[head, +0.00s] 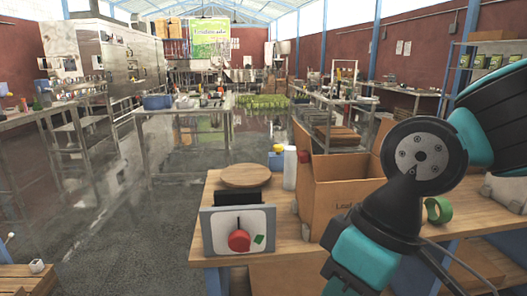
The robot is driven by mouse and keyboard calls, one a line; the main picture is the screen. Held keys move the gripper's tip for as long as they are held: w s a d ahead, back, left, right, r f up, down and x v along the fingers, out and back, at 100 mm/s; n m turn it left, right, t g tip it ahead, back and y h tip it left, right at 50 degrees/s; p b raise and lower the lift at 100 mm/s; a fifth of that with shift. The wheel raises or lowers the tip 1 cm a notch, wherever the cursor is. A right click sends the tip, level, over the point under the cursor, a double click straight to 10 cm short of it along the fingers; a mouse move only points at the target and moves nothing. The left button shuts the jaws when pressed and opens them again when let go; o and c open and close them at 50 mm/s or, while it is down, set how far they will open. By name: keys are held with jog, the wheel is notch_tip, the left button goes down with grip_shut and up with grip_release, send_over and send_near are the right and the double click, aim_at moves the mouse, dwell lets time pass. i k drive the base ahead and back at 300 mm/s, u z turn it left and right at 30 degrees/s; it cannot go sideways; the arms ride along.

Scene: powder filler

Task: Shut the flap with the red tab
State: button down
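A small machine stands at the front left of the wooden workbench (205,188). Its grey front panel (206,232) carries a pale plate with a round red part (239,241) and a green mark (259,239). A dark upright part (240,196) shows just behind the panel's top edge. I cannot tell which part is the flap, or whether the red part is its tab. My teal and black arm crosses the right side of the view, to the right of the machine. My gripper is not in view.
An open cardboard box (345,200) stands right of the machine. A round wooden board (246,176), a white cylinder (290,168) and a green tape roll (438,210) are also on the bench. Open wet-looking floor (130,225) lies to the left.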

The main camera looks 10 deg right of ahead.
aim_at(302, 139)
jog(key=u, duration=0.1)
jog(key=i, duration=0.95)
jog(key=z, duration=0.35)
